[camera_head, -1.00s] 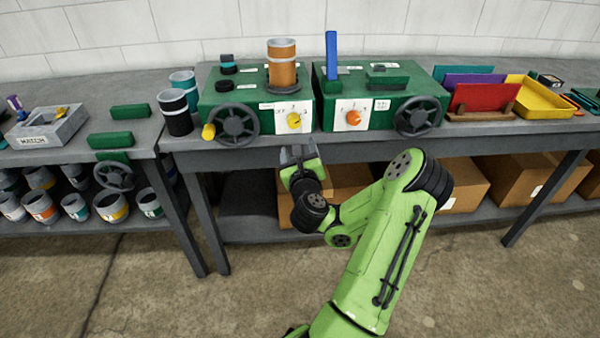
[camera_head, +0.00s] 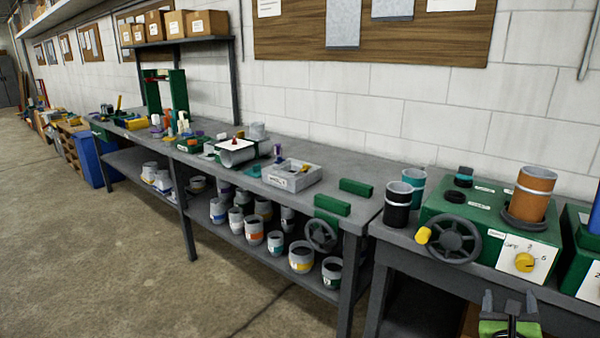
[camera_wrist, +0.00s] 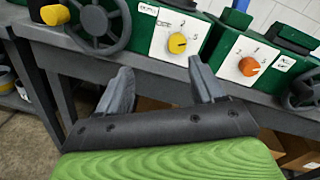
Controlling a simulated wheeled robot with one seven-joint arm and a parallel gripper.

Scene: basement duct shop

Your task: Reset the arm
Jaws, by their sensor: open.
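My gripper (camera_head: 508,304) shows at the bottom right of the head view, in front of the bench edge. In the wrist view my gripper (camera_wrist: 158,88) has its two grey fingers spread apart, with nothing between them. Beyond the fingers is the bench front and a green machine (camera_wrist: 150,35) with a yellow knob (camera_wrist: 177,43). The same green machine (camera_head: 480,222) stands on the right bench in the head view, with an orange-brown cylinder (camera_head: 530,192) on top. Most of my arm is out of the head view.
A second green machine (camera_wrist: 240,62) with an orange knob stands to the right. Black (camera_head: 398,208) and teal (camera_head: 414,184) cups stand left of the first machine. A long bench (camera_head: 340,212) runs left, with a grey tray (camera_head: 292,176) on it and several cans below. The floor (camera_head: 90,250) is clear.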

